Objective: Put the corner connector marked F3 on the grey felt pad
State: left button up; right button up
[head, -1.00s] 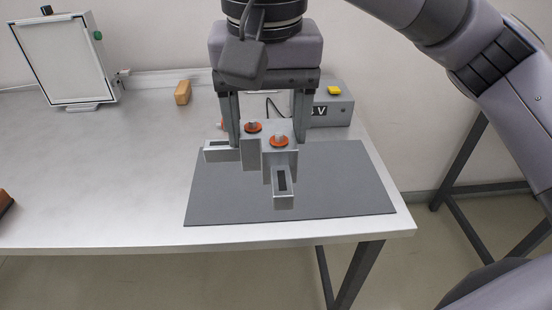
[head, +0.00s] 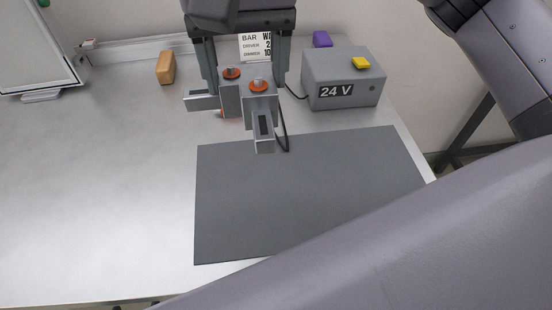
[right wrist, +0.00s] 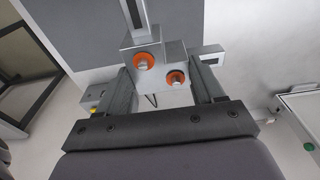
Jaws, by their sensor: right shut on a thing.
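The corner connector (head: 262,108) is a grey metal piece with square slotted arms and two orange-ringed screws on top. My right gripper (head: 245,84) is shut on it; the right wrist view also shows the connector (right wrist: 157,48) between the fingers (right wrist: 163,82). No F3 mark can be read on it. The grey felt pad (head: 310,195) lies flat on the table and is bare. In the head view the connector's lowest arm overlaps the pad's far edge, left of centre; it looks held above the surface. My left gripper is not in view.
A grey 24 V box (head: 343,92) with a yellow button and black cable stands behind the pad. A printed card (head: 255,46), purple block (head: 322,39) and wooden block (head: 166,67) are at the back. A framed panel (head: 30,50) stands far left. The left table is clear.

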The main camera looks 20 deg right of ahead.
aim_at(250, 113)
notch_tip(250, 113, down, 18)
jog(key=shift+r, duration=0.15)
dwell(0.3)
jog(key=shift+f+b, duration=0.35)
jog(key=shift+b, duration=0.1)
jog(key=o, duration=1.2)
jog(key=shift+r, duration=0.15)
jog(key=r, duration=0.8)
jog(key=s+r, duration=0.1)
jog(key=r, duration=0.3)
jog(key=shift+s+a+r+p, duration=0.1)
jog(key=shift+a+r+p, duration=0.05)
jog(key=shift+p, duration=0.2)
